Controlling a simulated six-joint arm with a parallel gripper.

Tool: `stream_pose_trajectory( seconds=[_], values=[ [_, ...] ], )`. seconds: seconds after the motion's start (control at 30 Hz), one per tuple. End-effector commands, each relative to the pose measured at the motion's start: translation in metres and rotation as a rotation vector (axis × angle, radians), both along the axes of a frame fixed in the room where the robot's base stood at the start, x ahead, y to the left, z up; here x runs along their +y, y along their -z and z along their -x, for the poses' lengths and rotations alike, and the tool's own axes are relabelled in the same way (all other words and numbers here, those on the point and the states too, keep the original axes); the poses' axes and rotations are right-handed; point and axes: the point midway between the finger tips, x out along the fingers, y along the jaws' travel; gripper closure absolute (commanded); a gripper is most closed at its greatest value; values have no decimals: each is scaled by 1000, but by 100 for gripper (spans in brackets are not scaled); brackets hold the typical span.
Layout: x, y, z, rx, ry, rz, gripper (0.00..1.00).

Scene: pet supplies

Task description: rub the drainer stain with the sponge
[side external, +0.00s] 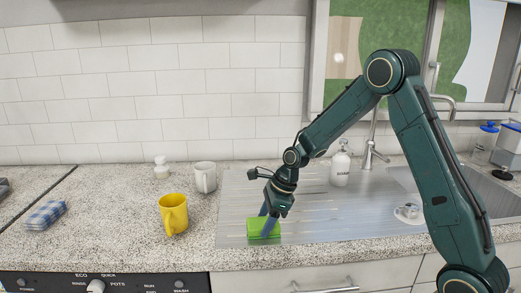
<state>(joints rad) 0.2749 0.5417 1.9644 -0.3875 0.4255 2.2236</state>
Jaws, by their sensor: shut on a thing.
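A green sponge (263,228) is on or just above the front left part of the metal drainer (330,223); I cannot tell whether it touches the surface. My gripper (268,222) points down over the sponge and is shut on it, its blue fingers against the sponge. No stain can be made out on the drainer; the sponge, gripper and arm cover part of it.
A yellow mug (173,214) stands on the speckled counter left of the drainer. A pale mug (204,177) stands behind it. A soap bottle (340,167) and a tap (373,150) stand at the back. A folded checked cloth (42,214) lies far left.

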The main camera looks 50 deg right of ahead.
Motion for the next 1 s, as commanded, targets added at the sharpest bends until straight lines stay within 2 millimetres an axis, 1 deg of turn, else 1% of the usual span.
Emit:
stream_pose_trajectory(
  seconds=[0.03, 0.2, 1.0],
  values=[
    [4, 1, 4, 5, -2, -2, 68],
    [14, 1, 14, 4, -2, -1, 68],
    [-38, 1, -38, 1, 2, 0, 68]
  ],
)
